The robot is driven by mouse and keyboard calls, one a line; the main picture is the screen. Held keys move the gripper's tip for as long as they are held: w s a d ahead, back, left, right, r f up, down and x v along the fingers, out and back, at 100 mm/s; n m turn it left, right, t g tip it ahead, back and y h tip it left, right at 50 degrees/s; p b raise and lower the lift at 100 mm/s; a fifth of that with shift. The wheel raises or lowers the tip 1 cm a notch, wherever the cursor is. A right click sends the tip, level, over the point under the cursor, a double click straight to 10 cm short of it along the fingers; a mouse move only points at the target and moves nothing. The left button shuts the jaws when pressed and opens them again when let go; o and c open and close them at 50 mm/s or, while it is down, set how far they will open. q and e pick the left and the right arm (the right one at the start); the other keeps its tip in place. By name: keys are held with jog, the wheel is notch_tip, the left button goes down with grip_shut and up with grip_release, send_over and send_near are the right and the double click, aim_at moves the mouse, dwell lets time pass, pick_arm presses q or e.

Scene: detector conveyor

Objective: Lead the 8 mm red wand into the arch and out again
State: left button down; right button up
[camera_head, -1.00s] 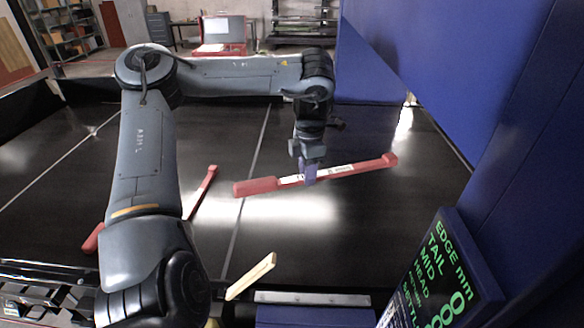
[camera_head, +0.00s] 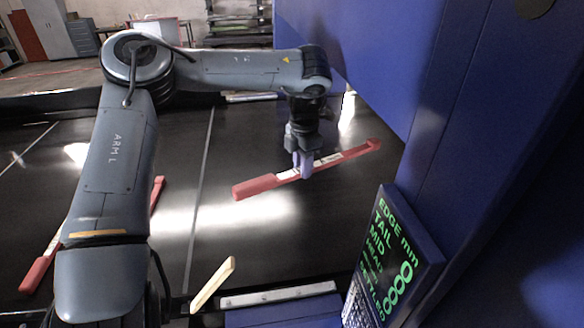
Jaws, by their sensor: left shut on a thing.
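A red wand with a white label (camera_head: 258,186) is held by my left gripper (camera_head: 303,172), which is shut around its middle. The wand slants, its thick end at lower left and its knobbed end at upper right, near the blue arch. The blue arch (camera_head: 480,110) fills the right side, and the wand looks to be outside its near post. Whether the wand touches the belt I cannot tell. A second red wand with a white label (camera_head: 40,267) lies on the belt at left, partly hidden behind my left arm. My right gripper is not in view.
The black conveyor belt (camera_head: 240,130) is mostly clear around the held wand. A display panel with green text (camera_head: 400,255) stands at lower right. A cream-coloured stick (camera_head: 213,284) lies near the belt's front edge, beside a metal strip (camera_head: 280,295).

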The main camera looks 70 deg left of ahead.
pick_arm(q)
jog(key=shift+s+a+r+p, duration=0.15)
jog(key=shift+s+p, duration=0.1)
jog(key=shift+s, duration=0.5)
jog(key=shift+s+a+f+p, duration=0.15)
jog(key=shift+s+p, duration=0.1)
jog(key=shift+s, duration=0.45)
jog(key=s+a+p, duration=0.1)
jog(key=s+a, duration=0.1)
jog(key=s, duration=1)
jog(key=s+a+p, duration=0.1)
jog(key=s+a, duration=0.2)
jog(key=s, duration=0.9)
jog(key=s+a, duration=0.3)
jog(key=s, duration=0.9)
jog(key=shift+p, duration=0.4)
jog(key=shift+a, duration=0.1)
